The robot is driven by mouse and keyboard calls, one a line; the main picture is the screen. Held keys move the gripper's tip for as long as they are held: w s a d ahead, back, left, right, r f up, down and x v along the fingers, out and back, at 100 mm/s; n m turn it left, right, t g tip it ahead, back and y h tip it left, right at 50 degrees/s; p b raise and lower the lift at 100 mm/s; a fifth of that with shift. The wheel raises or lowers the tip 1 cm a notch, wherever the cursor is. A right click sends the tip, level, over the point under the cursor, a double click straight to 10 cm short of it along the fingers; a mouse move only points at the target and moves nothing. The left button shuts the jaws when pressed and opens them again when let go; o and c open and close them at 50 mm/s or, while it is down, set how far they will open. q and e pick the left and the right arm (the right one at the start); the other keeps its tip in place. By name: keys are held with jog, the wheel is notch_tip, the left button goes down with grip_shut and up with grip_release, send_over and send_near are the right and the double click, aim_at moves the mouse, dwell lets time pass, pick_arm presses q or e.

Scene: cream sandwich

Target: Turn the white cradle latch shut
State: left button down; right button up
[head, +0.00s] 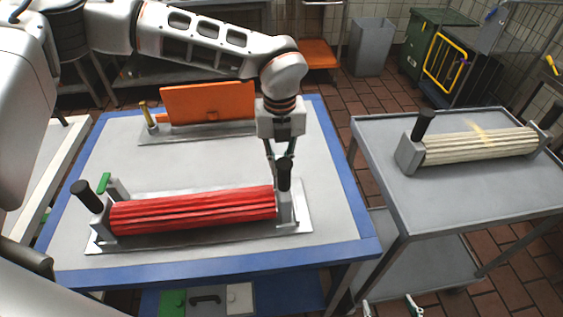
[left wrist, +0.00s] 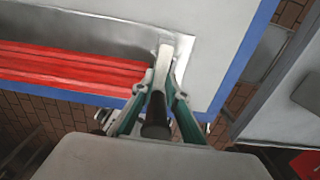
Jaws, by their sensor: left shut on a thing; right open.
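A red fluted roller (head: 190,211) lies in a grey cradle on a metal plate (head: 240,229). Black upright grips stand at both ends, the right one (head: 284,174) beside my left gripper (head: 280,156). My left gripper points down at the cradle's right end. In the left wrist view its green fingers are shut on the white latch (left wrist: 163,60), a pale narrow bar. In the head view the latch is mostly hidden by the fingers and black grip. A green latch (head: 104,183) stands at the left end. My right gripper (head: 390,306) is open and empty at the bottom edge.
An orange panel (head: 208,102) stands at the back of the blue-edged table (head: 348,222). A grey cart (head: 465,195) on the right carries a cream fluted roller (head: 480,146). A gap separates table and cart. The table is clear right of the cradle.

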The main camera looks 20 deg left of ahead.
dwell(0.4)
pick_arm(q)
jog(key=c, duration=2)
grip_release()
notch_tip(320, 180, up, 12)
jog(key=shift+r, duration=0.1)
